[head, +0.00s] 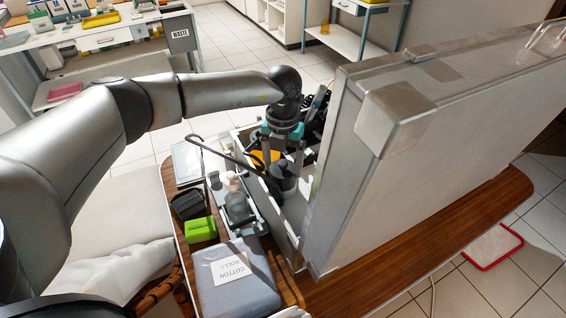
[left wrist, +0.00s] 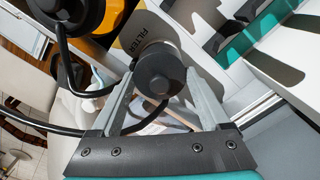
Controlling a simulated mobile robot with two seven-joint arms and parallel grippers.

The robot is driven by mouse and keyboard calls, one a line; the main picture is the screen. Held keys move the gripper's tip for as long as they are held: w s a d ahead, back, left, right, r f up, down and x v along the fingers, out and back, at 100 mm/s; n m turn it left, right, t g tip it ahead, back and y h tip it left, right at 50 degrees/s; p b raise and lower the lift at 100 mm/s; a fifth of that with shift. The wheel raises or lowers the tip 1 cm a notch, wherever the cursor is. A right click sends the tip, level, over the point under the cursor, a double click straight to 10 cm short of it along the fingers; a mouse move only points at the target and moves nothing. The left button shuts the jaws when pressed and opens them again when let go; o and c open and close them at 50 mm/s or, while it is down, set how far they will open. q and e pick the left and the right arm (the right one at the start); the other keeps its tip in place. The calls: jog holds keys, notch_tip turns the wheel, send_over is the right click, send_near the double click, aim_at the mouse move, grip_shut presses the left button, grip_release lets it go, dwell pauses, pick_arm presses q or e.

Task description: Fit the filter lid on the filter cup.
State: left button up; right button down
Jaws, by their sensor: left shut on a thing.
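My left gripper (head: 284,160) reaches down into the open case from above. In the left wrist view its two fingers are shut on the sides of a dark round lid (left wrist: 160,74) with a raised knob, which I take to be the filter lid. The lid is beside a grey plate marked FILTER (left wrist: 137,38). In the head view a dark round piece (head: 284,179) shows below the gripper. The filter cup cannot be made out clearly; the lid and fingers hide what is beneath, so I cannot tell whether they touch. My right gripper is not in view.
The tall case wall (head: 385,150) stands close on the right. A black hose (head: 216,153) arches beside the gripper. An orange piece (head: 263,158) is just left of it.

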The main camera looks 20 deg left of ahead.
aim_at(283, 163)
pick_arm(q)
jog(key=shift+f, duration=0.1)
jog(key=o, duration=1.2)
jog(key=shift+c, duration=0.2)
notch_tip(283, 163, up, 15)
jog(key=shift+p, duration=0.4)
